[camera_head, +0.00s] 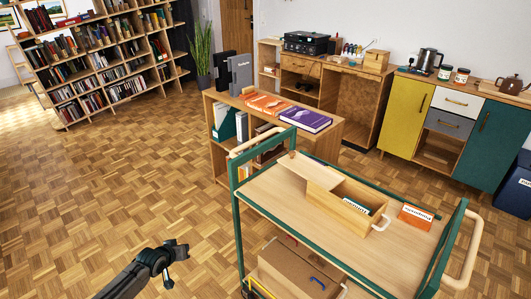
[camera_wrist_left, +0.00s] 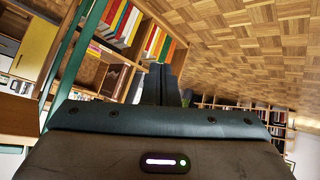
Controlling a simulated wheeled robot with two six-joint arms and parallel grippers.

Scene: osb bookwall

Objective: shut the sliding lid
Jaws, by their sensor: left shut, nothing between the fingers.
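A light wooden box (camera_head: 340,213) stands on the top tray of a green-framed cart. Its sliding lid (camera_head: 309,171) is drawn out toward the far left end and overhangs the box there. The right part of the box is open, and a green-and-white labelled item (camera_head: 356,205) shows inside. My left gripper (camera_head: 180,250) is shut and empty, over the floor left of the cart and well apart from the box. The left wrist view does not show the box or lid. My right gripper is not in view.
The cart's top tray (camera_head: 262,194) has raised green rails and wooden push handles (camera_head: 263,141) at its ends. An orange box (camera_head: 415,217) lies right of the wooden box. A low bookshelf (camera_head: 330,135) stands behind the cart. The parquet floor (camera_head: 120,190) at left is clear.

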